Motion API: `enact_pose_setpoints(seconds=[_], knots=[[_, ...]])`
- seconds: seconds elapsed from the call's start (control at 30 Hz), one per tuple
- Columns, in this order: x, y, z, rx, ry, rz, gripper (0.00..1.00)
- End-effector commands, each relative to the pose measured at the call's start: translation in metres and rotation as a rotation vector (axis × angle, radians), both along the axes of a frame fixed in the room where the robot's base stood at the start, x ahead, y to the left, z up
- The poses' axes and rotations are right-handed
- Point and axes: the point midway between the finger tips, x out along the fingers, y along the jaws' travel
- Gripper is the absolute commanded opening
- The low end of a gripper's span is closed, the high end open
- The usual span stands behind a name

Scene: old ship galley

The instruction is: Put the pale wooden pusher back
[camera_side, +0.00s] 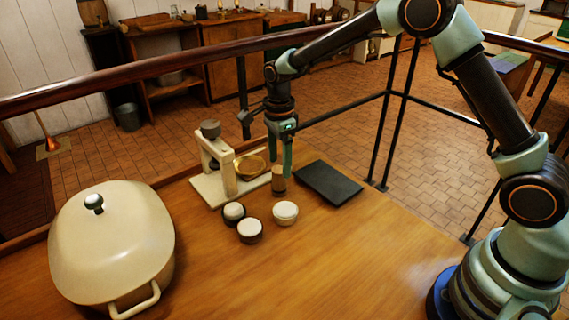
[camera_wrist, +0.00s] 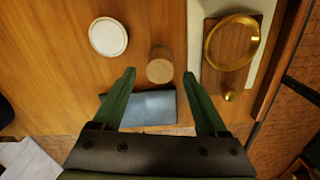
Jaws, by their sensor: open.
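I cannot tell how far the fingertips are above the table. The stand carries a dark knob on top and a brass ring (camera_wrist: 232,42) on a wooden block.
Several small items surround the pusher: white-topped round pots (camera_side: 285,212), (camera_side: 233,212), (camera_side: 250,230) in front, and a dark flat slab (camera_side: 328,184) to the right. A large cream lidded pot (camera_side: 110,240) fills the left. The front right of the table is clear. A railing runs behind.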

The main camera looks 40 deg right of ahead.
Motion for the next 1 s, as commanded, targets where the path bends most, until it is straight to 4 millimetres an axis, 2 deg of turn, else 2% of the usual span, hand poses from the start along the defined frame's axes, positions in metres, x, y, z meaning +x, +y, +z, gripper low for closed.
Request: enact_pose_setpoints(seconds=[0.03,0.2,0.43,0.57,0.67,0.8,1.0], knots=[[0.001,0.000,0.012,0.001,-0.005,0.000,0.76],[0.001,0.000,0.040,0.001,-0.002,0.000,0.76],[0.000,-0.001,0.060,0.000,-0.004,0.010,0.76],[-0.009,-0.005,0.079,0.003,-0.033,0.103,0.76],[-0.023,-0.012,0.104,-0.001,-0.078,0.253,0.76],[-0.052,-0.024,0.138,-0.026,-0.151,0.512,0.76],[-0.100,-0.038,0.171,-0.101,-0.246,0.886,0.76]])
